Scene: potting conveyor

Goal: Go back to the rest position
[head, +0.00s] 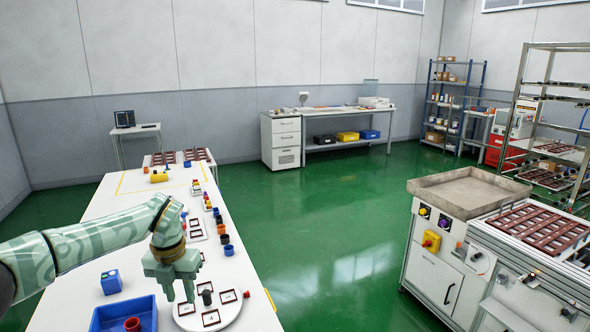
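My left arm (85,243) reaches in from the left over the long white table (120,225). My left gripper (180,297) points down above the left part of a round white plate (228,312). Its two fingers stand apart with nothing visible between them, so it looks open and empty. The plate carries several dark red square frames (211,318) and a small black cylinder (207,298), just right of the fingers. The gripper hides part of the plate. My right gripper is not in view.
A blue bin (105,318) with a red cup (132,324) and a blue box (111,282) stand left of the plate. Several coloured cups (224,239) line the table's right edge. Green floor (330,235) lies open up to a machine cabinet (437,262).

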